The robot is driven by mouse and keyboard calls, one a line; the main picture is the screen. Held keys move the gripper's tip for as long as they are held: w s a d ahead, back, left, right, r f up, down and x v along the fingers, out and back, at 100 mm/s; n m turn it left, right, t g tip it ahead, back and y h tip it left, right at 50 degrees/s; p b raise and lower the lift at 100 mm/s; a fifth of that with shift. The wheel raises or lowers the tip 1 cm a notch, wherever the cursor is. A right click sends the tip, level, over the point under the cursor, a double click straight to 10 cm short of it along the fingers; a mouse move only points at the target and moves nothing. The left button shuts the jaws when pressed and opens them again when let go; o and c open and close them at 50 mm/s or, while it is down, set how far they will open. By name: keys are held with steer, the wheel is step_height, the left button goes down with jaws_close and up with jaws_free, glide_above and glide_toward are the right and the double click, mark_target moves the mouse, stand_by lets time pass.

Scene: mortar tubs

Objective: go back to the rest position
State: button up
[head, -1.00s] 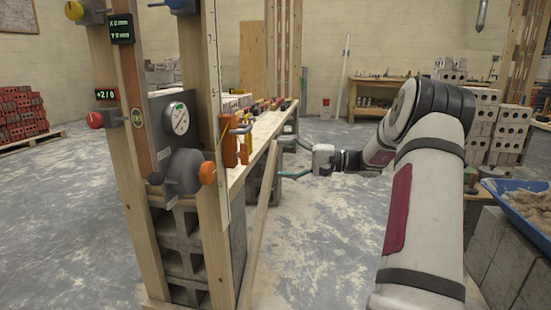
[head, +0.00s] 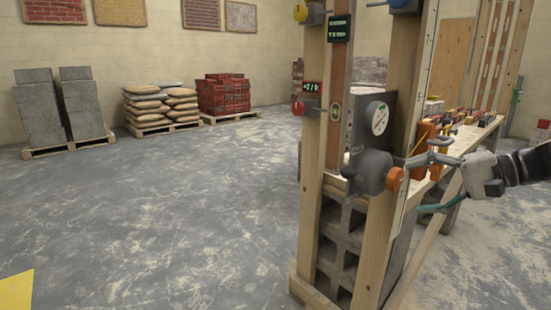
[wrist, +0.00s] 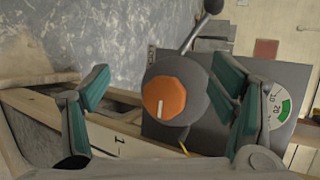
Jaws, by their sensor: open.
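My gripper (head: 415,185) is at the right in the head view, its fingers spread and pointing left towards the wooden-post stand. It is open and holds nothing. In the wrist view the teal-padded fingers (wrist: 163,85) stand apart on either side of an orange knob (wrist: 165,98) on a dark round housing (wrist: 202,85). The same orange knob (head: 395,179) shows in the head view just beyond the fingertips. I cannot tell whether any finger touches it or the housing.
The stand has wooden posts (head: 313,130), a dial gauge (head: 378,118) and grey blocks (head: 340,240). A bench with tools (head: 470,128) runs behind my gripper. Pallets of grey slabs (head: 85,105), sacks (head: 160,105) and red bricks (head: 224,95) stand far left.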

steer(key=s+a+n+g+h, duration=0.3)
steer(key=s+a+g+h, duration=0.25)
steer(key=s+a, duration=1.05)
steer(key=s+d+f+n+h, duration=0.1)
steer(key=s+f+n+h, duration=0.15)
steer(key=s, duration=0.75)
steer(key=s+d+f+n+h, duration=0.1)
steer(key=s+f+h, duration=0.25)
steer(key=s, duration=0.65)
step_height(320, 180, up, 40)
steer(key=t+p, duration=0.3)
steer(key=p, duration=3.5)
steer(key=shift+s+d, duration=0.15)
